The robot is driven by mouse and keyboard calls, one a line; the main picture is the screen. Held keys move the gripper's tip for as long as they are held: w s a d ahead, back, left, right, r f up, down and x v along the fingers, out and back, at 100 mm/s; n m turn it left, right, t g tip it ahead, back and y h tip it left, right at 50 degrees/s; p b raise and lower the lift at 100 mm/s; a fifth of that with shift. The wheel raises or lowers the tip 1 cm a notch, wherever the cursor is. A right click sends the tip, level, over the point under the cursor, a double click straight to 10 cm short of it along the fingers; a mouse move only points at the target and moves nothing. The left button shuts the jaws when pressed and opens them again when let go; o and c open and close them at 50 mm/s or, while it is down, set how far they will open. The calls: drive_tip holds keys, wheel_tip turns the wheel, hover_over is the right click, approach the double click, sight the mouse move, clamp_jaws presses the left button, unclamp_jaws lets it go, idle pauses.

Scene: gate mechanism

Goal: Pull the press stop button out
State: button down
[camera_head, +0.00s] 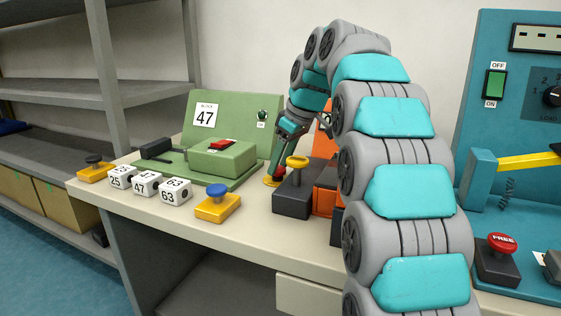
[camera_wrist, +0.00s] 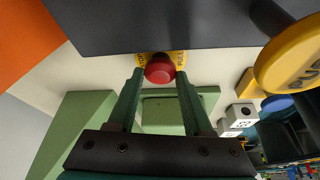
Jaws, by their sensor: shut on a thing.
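The press stop button (camera_wrist: 160,68) is a red round knob on a yellow lettered plate, in the wrist view just beyond my fingertips' middle. My gripper (camera_wrist: 159,76) has one finger on each side of the knob and is shut on it.
A dark block with a yellow mushroom knob (camera_head: 297,162) stands close to the right of my gripper, with an orange panel (camera_head: 324,190) behind it. A green device marked 47 (camera_head: 222,158) is to the left. White numbered cubes (camera_head: 147,184) and a blue-topped yellow button box (camera_head: 217,205) are in front.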

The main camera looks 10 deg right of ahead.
idle(0.3)
drive_tip(key=shift+r, duration=0.85)
drive_tip(key=shift+c, duration=1.5)
unclamp_jaws()
